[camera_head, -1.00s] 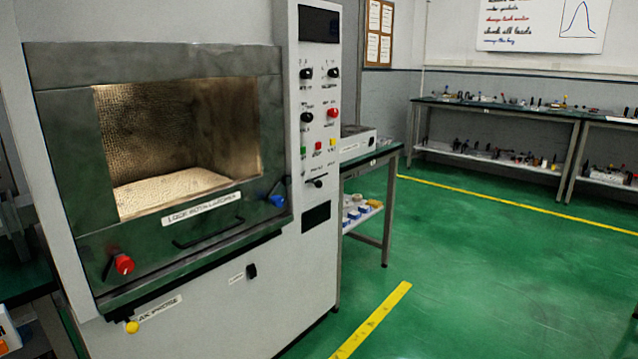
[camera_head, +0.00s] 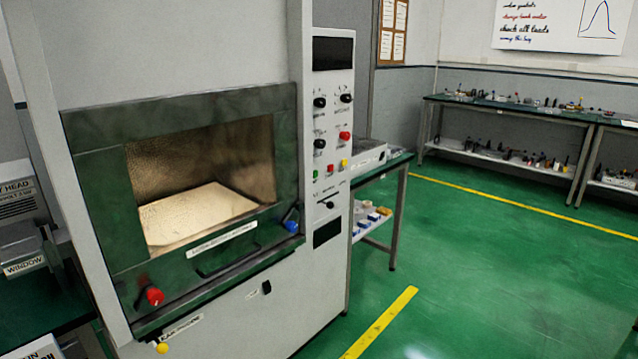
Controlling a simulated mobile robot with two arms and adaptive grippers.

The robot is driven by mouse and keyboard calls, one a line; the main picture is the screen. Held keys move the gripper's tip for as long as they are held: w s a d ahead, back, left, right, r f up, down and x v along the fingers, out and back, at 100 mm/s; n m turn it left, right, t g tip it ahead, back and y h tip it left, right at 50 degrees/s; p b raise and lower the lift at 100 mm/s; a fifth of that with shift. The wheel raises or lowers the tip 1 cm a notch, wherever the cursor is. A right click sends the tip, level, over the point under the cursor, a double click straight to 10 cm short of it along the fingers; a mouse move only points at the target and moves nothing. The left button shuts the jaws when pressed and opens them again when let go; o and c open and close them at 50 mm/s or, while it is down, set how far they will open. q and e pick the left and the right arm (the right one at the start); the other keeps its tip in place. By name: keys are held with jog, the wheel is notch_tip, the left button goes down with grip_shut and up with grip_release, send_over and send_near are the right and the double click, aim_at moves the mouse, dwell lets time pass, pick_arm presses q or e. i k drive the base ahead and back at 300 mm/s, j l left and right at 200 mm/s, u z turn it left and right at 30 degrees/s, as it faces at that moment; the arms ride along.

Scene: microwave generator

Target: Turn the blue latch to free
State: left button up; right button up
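The blue latch (camera_head: 291,222) sits at the lower right corner of the microwave generator's green door frame (camera_head: 95,190). A red knob (camera_head: 154,296) sits at the lower left of the same door. A dark handle (camera_head: 228,264) and a white label strip (camera_head: 221,240) lie between them, below the window. The lit chamber (camera_head: 200,180) shows through the window with a pale floor. Neither of my grippers is in view.
The control panel (camera_head: 332,140) with knobs and buttons stands right of the door. A side table (camera_head: 401,165) is beside the cabinet. Another bench (camera_head: 20,310) is at the left. Green floor (camera_head: 480,290) with yellow lines is open at the right. Benches (camera_head: 510,113) stand along the back wall.

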aim_at(289, 223)
jog(key=i+l+u, duration=0.1)
jog(key=i+l, duration=0.2)
jog(key=i+l+u, duration=0.1)
jog(key=i+l, duration=0.2)
jog(key=l, duration=0.15)
jog(key=i+l+u, duration=0.1)
jog(key=i+l, duration=0.15)
jog(key=l, duration=0.15)
